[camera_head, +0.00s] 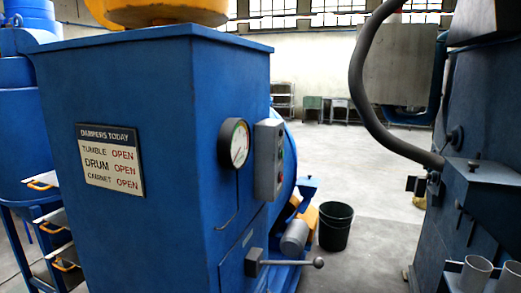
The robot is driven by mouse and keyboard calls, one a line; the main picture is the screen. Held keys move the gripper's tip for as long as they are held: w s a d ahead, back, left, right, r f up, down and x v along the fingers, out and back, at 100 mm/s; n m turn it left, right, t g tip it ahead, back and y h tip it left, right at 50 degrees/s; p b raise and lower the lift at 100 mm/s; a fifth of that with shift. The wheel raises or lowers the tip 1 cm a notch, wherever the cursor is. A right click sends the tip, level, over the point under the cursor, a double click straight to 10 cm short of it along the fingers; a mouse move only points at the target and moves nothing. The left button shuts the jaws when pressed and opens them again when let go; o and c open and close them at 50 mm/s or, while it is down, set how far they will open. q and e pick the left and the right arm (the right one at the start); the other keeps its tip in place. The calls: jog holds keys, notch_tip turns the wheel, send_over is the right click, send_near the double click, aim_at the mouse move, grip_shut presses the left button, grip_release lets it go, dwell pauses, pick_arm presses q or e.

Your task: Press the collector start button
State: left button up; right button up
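A grey control box (268,160) is mounted on the right-hand side face of the large blue cabinet (130,215). I see it at a steep angle, so its buttons are too small and slanted to tell apart. I cannot tell which one is the collector start button. A round white dial gauge (235,142) sits just left of the box on the same face. Neither of my grippers shows in the head view.
A lever with a ball end (318,262) sticks out low from the cabinet. A black bucket (335,226) stands on the floor behind it. A blue machine (485,215) with a grey hose (362,85) stands at right. Open floor (375,240) lies between. A sign (110,160) lists dampers as open.

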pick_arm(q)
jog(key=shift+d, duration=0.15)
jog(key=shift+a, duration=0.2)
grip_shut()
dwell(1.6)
